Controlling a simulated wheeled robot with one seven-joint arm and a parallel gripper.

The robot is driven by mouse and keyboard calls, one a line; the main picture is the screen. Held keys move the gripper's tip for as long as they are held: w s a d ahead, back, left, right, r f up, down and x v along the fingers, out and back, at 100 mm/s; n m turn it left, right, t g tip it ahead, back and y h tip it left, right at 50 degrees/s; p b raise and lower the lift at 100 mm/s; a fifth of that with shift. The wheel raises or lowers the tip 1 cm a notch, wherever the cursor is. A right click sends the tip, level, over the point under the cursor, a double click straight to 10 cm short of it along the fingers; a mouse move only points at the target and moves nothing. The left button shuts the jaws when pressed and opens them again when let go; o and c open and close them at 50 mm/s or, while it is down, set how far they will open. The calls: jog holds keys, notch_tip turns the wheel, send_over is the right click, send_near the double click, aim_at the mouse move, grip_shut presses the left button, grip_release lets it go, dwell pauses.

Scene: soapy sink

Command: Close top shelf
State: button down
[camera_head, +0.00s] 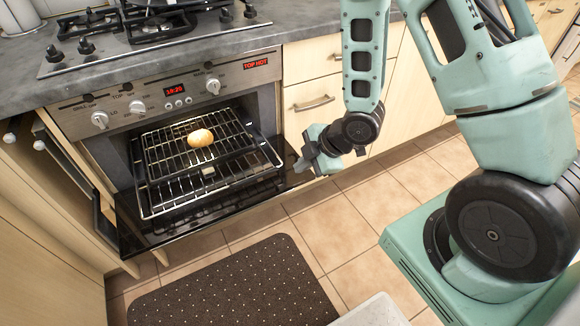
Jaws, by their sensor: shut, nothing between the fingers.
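The oven (180,88) stands open, with its dark door (190,230) folded down in front. A wire shelf (160,150) in the upper part of the oven carries a round, golden bread-like item (200,138). Another wire rack (160,207) shows lower down and reaches out over the door; a small pale item (208,172) shows among its bars. How far each rack is drawn out is hard to tell where they overlap. My gripper (302,164) is shut and empty, just right of the racks, near the right edge of the door. Whether it touches anything is unclear.
A gas hob (150,30) sits on the grey worktop (320,20) above. Cabinets with a drawer (312,95) stand right of the oven. A dark dotted mat (235,285) lies on the tiled floor. My arm and base fill the right side.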

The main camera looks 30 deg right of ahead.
jog(key=shift+w+a+f+b, duration=0.2)
jog(key=shift+w+a+f, duration=0.3)
jog(key=shift+w+f, duration=0.85)
jog(key=shift+w+a+f+b, duration=0.15)
jog(key=shift+w+a+f, duration=0.4)
jog(key=shift+w+f, duration=0.8)
jog(key=shift+w+a+f+b, duration=0.2)
jog(key=shift+w+a+f, duration=0.3)
jog(key=shift+w+f, duration=0.85)
jog(key=shift+s+f, duration=0.1)
jog(key=shift+f, duration=0.05)
